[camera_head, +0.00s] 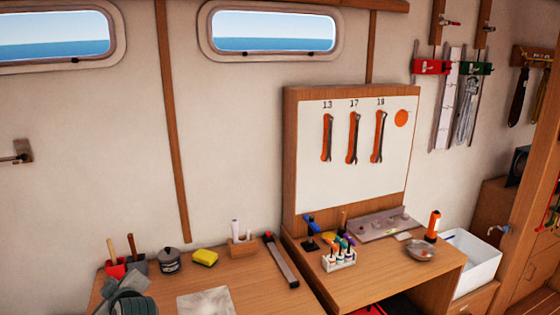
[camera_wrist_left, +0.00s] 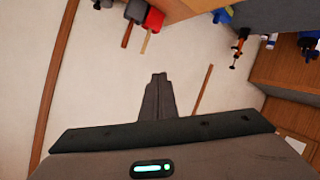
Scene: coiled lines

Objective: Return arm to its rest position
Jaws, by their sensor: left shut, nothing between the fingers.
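My left gripper (camera_wrist_left: 155,95) shows in the left wrist view. Its dark fingers are together, with nothing visible between them. The pale wall lies behind the fingertips, and nothing is seen touching them. In the head view, a dark grey rounded shape at the lower left edge of the bench is partly cut off, and I cannot tell for sure whether it is part of my left arm. My right gripper is in neither view.
A tool board (camera_head: 345,180) with several wrenches stands behind. A white bin (camera_head: 474,262) is at right.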

